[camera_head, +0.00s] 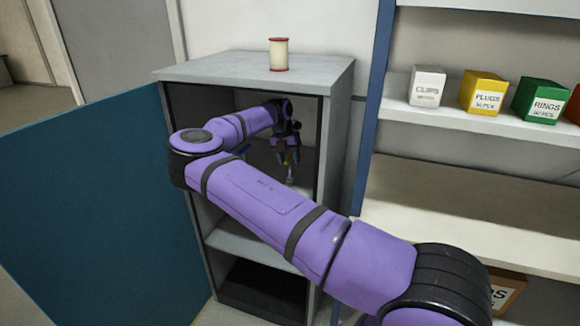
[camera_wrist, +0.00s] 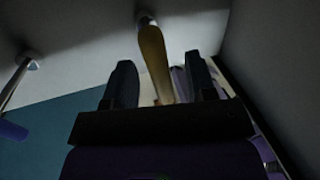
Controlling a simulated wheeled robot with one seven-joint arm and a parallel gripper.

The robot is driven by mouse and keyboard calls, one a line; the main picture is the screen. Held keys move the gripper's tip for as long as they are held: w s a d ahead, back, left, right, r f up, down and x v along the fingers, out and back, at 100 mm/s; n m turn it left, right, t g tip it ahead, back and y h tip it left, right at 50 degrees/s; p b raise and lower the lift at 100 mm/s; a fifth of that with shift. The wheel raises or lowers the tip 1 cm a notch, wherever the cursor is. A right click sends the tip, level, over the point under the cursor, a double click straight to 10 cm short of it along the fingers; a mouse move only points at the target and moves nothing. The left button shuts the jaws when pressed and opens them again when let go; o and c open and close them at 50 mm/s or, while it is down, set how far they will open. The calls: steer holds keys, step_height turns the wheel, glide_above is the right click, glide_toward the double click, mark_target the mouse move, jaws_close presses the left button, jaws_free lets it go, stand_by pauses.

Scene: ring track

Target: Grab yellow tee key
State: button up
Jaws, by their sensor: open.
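The yellow tee key (camera_wrist: 154,55) shows in the wrist view as a yellow bar running from a round metal fitting at the top down between my fingers. My gripper (camera_wrist: 159,63) is open, with one dark finger on each side of the bar and visible gaps. The bar's lower end is hidden behind the gripper body. In the head view my gripper (camera_head: 288,160) is inside the upper compartment of the grey cabinet (camera_head: 335,110), with a small yellowish part at its fingers. My arm hides part of the compartment.
A blue-handled piece (camera_wrist: 12,130) on a metal shaft is at left in the wrist view. The cabinet's blue door (camera_head: 100,215) stands open at left. A spool (camera_head: 279,55) stands on top. Shelves with labelled boxes (camera_head: 483,95) are at right. The cabinet walls are close around my gripper.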

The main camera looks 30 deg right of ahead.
mark_target(290, 170)
steer(key=shift+s+d+f, duration=0.1)
steer(key=shift+s+f, duration=0.05)
steer(key=shift+f, duration=0.95)
jaws_close()
steer(key=shift+r, duration=0.1)
